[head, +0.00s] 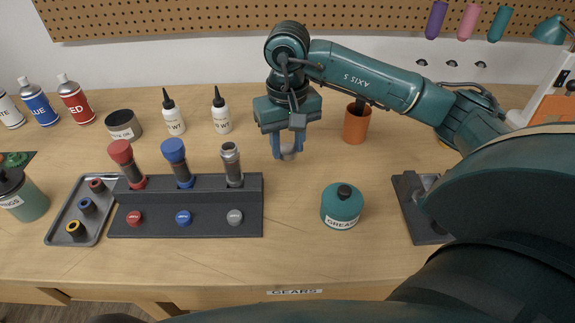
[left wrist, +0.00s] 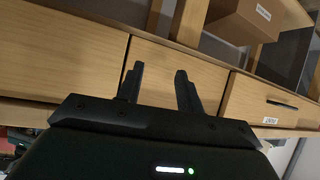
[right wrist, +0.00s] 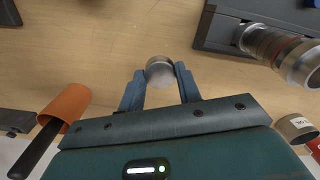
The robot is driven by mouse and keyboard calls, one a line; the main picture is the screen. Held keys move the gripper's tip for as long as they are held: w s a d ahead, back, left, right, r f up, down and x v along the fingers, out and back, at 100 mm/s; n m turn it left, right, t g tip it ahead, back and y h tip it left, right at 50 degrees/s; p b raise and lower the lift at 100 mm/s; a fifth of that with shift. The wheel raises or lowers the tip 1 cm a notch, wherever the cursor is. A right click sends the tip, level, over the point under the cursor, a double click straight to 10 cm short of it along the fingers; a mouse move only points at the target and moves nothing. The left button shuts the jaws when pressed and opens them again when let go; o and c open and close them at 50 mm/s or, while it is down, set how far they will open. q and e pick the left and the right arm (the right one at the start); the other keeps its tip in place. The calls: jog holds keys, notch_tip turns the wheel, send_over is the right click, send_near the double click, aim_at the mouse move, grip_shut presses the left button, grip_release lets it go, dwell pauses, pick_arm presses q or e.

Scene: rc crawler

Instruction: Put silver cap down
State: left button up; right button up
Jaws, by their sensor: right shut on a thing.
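My right gripper (head: 287,148) is shut on the silver cap (head: 288,154), above the bench between the dark rack and the orange cup. In the right wrist view the round silver cap (right wrist: 160,71) sits between the blue fingertips. Whether it touches the bench is hard to tell. To its left in the head view, the dark rack (head: 255,205) holds upright red, blue and silver-grey cylinders; the silver-grey cylinder (head: 232,165) stands nearest the gripper. My left gripper (left wrist: 160,70) shows only in the left wrist view, open and empty, facing drawer fronts.
A green grease jar (head: 341,208) stands in front of the gripper, to the right. An orange cup (head: 356,125) is behind right. White bottles (head: 221,112) stand behind left. A grey tray (head: 58,238) with small ringed parts lies far left. Bare bench lies between rack and jar.

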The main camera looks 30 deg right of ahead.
aim_at(288, 175)
jog(key=shift+f+p, duration=0.3)
jog(key=shift+f, duration=2.55)
jog(key=shift+f+b, duration=0.25)
jog(key=shift+b, duration=0.05)
jog(key=o, duration=1)
jog(key=shift+r, duration=0.1)
jog(key=shift+o, duration=0.2)
jog(key=shift+r, duration=0.15)
notch_tip(288, 175, up, 12)
jog(key=shift+r+b, duration=0.1)
jog(key=shift+b, duration=0.35)
